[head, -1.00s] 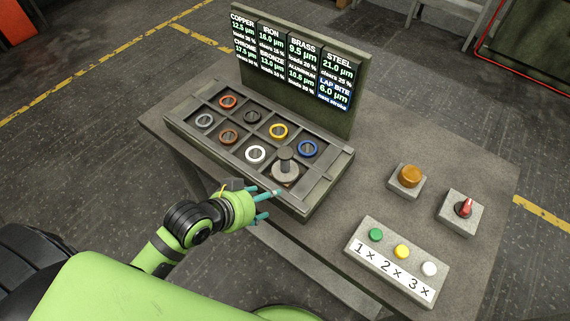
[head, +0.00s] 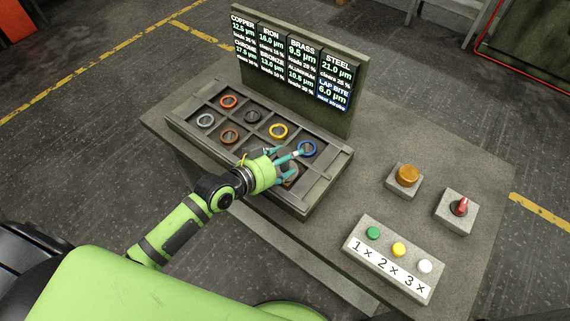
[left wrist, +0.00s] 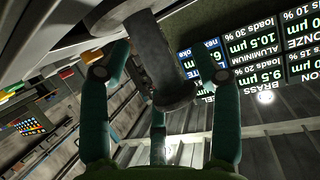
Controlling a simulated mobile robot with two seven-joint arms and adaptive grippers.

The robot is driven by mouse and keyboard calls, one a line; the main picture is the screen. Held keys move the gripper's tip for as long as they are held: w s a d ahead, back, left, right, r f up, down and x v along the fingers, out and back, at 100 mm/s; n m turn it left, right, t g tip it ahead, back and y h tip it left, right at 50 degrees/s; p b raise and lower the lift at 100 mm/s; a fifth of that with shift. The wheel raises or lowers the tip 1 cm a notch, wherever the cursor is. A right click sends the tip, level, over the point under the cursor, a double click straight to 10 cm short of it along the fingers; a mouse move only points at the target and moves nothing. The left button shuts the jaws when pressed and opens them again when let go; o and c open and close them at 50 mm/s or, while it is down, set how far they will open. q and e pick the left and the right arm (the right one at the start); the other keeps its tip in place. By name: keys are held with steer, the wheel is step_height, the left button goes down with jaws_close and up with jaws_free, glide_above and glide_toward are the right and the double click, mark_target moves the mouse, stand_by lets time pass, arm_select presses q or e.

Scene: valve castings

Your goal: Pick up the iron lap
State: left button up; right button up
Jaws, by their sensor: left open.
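The iron lap, a dark grey disc with an upright stem and knob, stands at the right front of the sectioned tray (head: 318,190). In the head view my left gripper (head: 289,166) is over it and hides most of it; a grey part of the lap (head: 291,173) shows between the fingers. In the left wrist view the lap's stem and knob (left wrist: 160,62) reach in between the teal fingers of my left gripper (left wrist: 160,95), which are apart. Whether any finger touches the lap, I cannot tell. My right gripper is not in view.
Coloured rings sit in the tray's compartments, with a blue ring (head: 307,149) close to my fingers. A display board (head: 300,75) stands behind the tray. To the right are an orange button (head: 407,175), a red switch (head: 460,206) and a button box (head: 392,258).

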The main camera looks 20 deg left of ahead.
mark_target(287, 153)
arm_select(q)
steer(key=shift+w+d+f, duration=0.1)
steer(key=shift+w, duration=0.05)
jaws_close()
steer(key=shift+r, duration=0.55)
step_height(287, 153, up, 4)
steer(key=shift+f+b, duration=0.25)
steer(key=shift+b, duration=0.05)
steer(key=s+d+r+p, duration=0.3)
steer(key=s+d+r, duration=0.4)
steer(key=s+r, duration=0.2)
steer(key=shift+d+r, duration=0.15)
steer(key=shift+r, duration=0.25)
